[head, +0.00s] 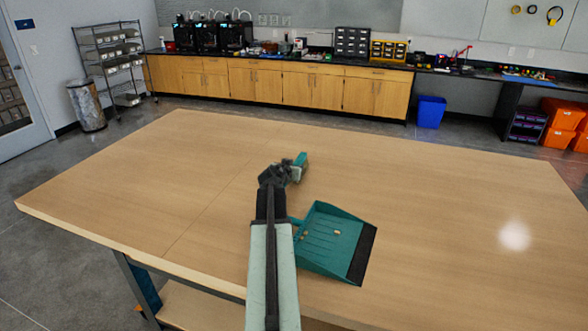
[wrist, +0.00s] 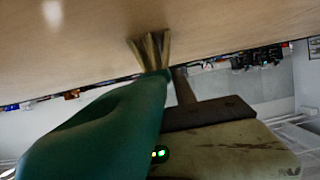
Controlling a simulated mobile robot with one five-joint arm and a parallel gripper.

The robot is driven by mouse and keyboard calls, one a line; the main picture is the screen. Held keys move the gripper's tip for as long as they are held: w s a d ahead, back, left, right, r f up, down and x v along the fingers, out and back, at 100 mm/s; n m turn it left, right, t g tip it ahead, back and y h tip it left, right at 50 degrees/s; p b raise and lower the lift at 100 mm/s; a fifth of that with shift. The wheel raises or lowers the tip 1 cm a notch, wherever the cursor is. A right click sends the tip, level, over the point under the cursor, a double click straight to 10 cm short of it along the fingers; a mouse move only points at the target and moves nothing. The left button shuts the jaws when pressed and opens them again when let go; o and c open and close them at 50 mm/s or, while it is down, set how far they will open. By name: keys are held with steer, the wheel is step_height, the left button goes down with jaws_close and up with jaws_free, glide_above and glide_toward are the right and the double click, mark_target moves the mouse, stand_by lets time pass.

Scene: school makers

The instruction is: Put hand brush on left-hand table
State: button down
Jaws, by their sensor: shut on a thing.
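The hand brush (head: 301,160) is held in my gripper (head: 291,168) above or at the middle of the wooden table (head: 440,190); only a small teal part shows in the head view, beyond the jaws. In the wrist view, the teal body of the brush (wrist: 95,130) fills the lower left, with tan bristles (wrist: 149,48) pointing towards the tabletop. I cannot tell whether the bristles touch the wood. One jaw (wrist: 215,115) shows beside the brush; my gripper is shut on it.
A teal dustpan (head: 335,232) with small tan bits in it lies on the table to the right of my arm. The rest of the tabletop is clear. A back counter (head: 290,85), a blue bin (head: 431,111) and a rack (head: 110,60) stand beyond.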

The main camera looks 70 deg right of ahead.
steer(key=c, duration=1.3)
jaws_free()
steer(key=shift+s+f, duration=0.1)
steer(key=shift+f, duration=0.15)
steer(key=shift+o, duration=1.4)
steer(key=shift+d+f, duration=0.15)
steer(key=shift+f, duration=0.05)
steer(key=shift+r, duration=0.1)
steer(key=shift+r+p, duration=0.3)
steer(key=shift+p, duration=0.05)
steer(key=shift+r+p, duration=0.6)
steer(key=shift+p, duration=0.05)
steer(key=p+v, duration=0.4)
steer(key=v, duration=0.7)
steer(key=shift+a, duration=0.5)
steer(key=shift+w, duration=0.2)
